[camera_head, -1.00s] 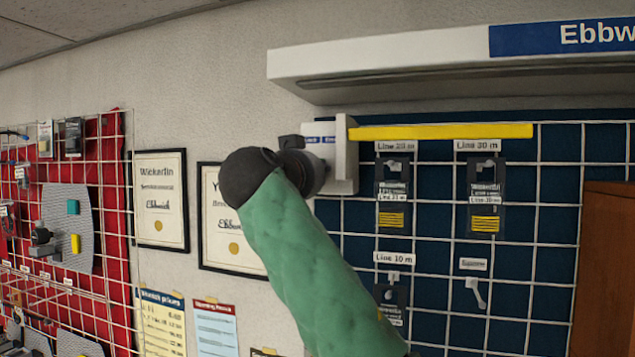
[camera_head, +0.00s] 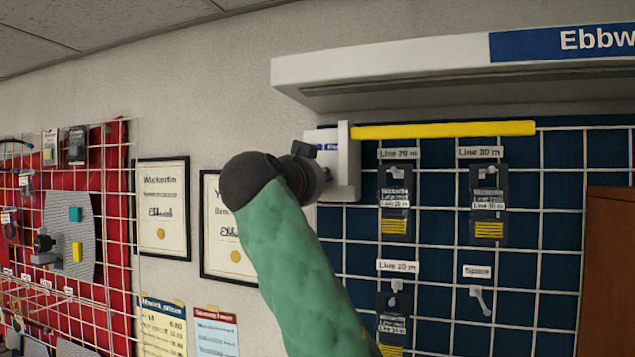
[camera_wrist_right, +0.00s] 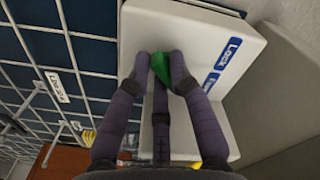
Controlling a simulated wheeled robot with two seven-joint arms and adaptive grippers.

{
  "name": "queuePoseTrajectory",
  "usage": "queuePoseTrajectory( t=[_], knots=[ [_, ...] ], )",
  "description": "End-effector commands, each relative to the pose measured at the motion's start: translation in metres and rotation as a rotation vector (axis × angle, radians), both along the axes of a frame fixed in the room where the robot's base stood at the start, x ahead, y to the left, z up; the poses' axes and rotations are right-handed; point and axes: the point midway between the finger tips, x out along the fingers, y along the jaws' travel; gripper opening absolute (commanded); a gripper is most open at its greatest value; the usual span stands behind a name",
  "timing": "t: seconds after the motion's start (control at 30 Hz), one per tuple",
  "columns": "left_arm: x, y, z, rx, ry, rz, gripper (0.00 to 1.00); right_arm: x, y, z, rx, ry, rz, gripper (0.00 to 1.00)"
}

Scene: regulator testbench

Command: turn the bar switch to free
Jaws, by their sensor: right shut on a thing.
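The white switch box (camera_head: 348,180) is on the wall at the left end of the yellow bar (camera_head: 440,130). In the right wrist view the box face (camera_wrist_right: 145,28) carries a blue "Lock" label (camera_wrist_right: 228,53) and a second blue label (camera_wrist_right: 210,81), partly hidden by a finger. My right gripper (camera_wrist_right: 160,65) has its purple-grey fingers shut on a small green switch handle (camera_wrist_right: 161,68) at this face. Its exact turn angle is hard to tell. In the head view my green-sleeved right arm reaches up to the box, and its dark wrist hides the fingertips. My left gripper is not in view.
A white canopy (camera_head: 400,75) overhangs the box and bar. A dark blue grid panel (camera_head: 440,230) with hanging packs lies right of the arm. Framed certificates (camera_head: 162,205) and a red grid panel (camera_head: 115,215) are to the left. A brown cabinet (camera_head: 608,260) stands at right.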

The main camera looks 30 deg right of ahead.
Motion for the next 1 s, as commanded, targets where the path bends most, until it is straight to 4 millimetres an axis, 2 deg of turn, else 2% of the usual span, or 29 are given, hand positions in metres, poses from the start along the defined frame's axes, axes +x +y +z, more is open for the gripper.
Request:
queuePoseTrajectory(
  t=[0.17,0.2,0.23,0.67,0.93,1.0],
  knots=[
    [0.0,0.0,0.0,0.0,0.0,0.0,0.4,0.0,0.0,0.0,0.001,0.0,0.001,0.0],
    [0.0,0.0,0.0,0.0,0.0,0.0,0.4,0.0,0.0,0.0,0.001,0.0,0.001,0.27],
    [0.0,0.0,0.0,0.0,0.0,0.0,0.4,0.0,0.0,0.0,0.001,0.0,0.001,0.31],
    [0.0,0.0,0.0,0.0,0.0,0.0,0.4,-0.002,0.003,0.0,0.0,0.002,0.001,0.31],
    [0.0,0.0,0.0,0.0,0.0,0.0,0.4,-0.022,0.025,0.0,-0.002,0.0,0.004,0.31],
    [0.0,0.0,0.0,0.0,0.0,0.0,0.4,-0.032,0.038,0.001,-0.001,0.0,0.006,0.31]
  ],
)
